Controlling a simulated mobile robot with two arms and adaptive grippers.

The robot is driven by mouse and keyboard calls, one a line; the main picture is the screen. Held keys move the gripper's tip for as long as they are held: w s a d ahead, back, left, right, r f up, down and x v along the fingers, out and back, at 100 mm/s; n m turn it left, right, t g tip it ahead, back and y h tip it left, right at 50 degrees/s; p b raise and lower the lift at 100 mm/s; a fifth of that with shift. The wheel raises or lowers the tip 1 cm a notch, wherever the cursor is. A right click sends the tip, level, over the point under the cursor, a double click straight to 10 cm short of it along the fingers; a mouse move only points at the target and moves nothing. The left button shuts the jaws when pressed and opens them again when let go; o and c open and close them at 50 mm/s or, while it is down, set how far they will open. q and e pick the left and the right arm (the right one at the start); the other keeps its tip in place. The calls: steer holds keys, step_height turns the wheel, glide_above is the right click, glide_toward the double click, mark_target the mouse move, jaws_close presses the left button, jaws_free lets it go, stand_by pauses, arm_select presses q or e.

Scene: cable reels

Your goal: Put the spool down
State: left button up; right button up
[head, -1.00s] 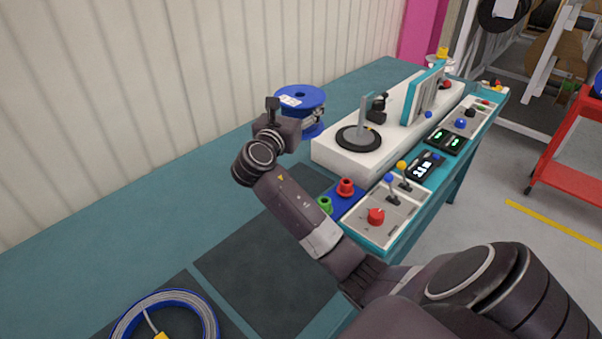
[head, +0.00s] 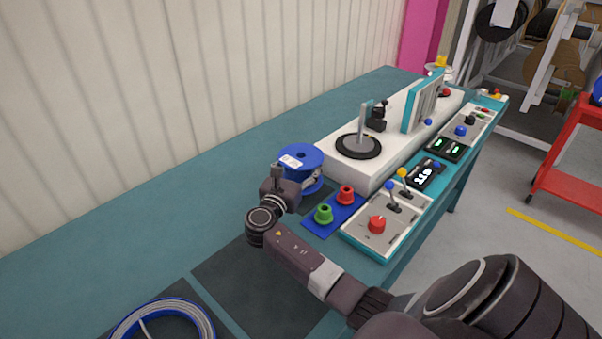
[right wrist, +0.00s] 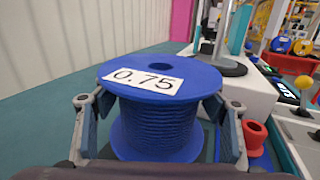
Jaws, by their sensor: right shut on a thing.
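A blue spool (head: 301,156) with a white label stands upright at the end of my right arm. In the right wrist view, the spool (right wrist: 158,122) carries the label "0.75" on its top flange. My right gripper (head: 300,180) is shut on it, with one finger on each side below the top flange. The spool is over the teal bench (head: 150,220), near a dark mat and beside the white machine. Its lower flange is largely hidden, so I cannot tell whether it touches the surface. My left gripper is not in view.
The white machine (head: 335,158) with a round black plate stands just right of the spool. A blue plate (head: 318,226) holds a red and a green cup. A control box (head: 360,232) has levers. A coiled blue cable (head: 160,318) lies front left. A dark mat (head: 250,275) is bare.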

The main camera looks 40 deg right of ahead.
steer(key=shift+f, duration=1.6)
steer(key=o, duration=1.8)
steer(key=shift+f, duration=0.2)
steer(key=shift+o, duration=0.2)
steer(key=shift+s+a+r, duration=0.1)
steer(key=v, duration=1.2)
steer(key=shift+b, duration=0.4)
